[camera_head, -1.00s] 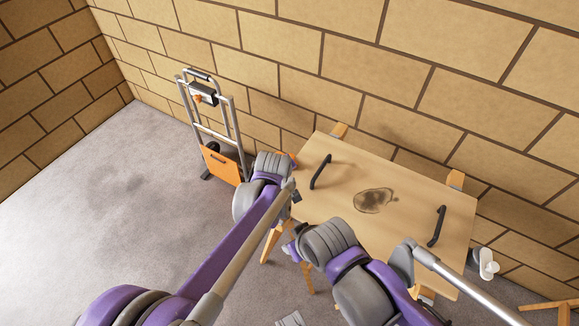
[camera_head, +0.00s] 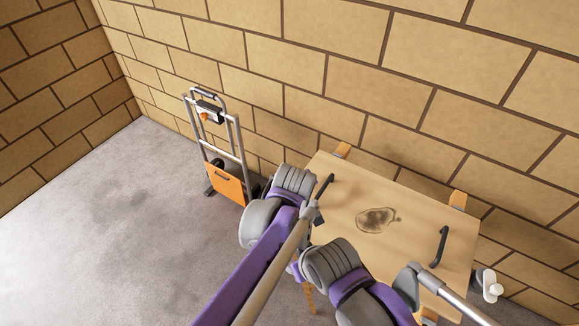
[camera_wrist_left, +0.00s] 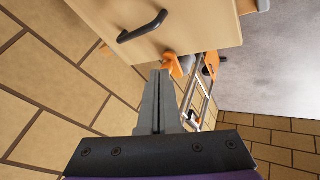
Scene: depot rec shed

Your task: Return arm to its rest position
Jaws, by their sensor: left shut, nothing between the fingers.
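My left arm (camera_head: 268,240) comes in from the lower left in the head view and ends by the left edge of the wooden table (camera_head: 345,190). Its fingertips are hidden there behind the arm. In the left wrist view my left gripper (camera_wrist_left: 160,100) is shut and empty, its two grey fingers together.
The tabletop has two black handles, left (camera_head: 325,186) and right (camera_head: 440,246), and a dark stain (camera_head: 376,220). A hand truck (camera_head: 228,185) with an orange plate stands left of the table by the block wall (camera_head: 300,65). Grey floor (camera_head: 110,220) is clear on the left.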

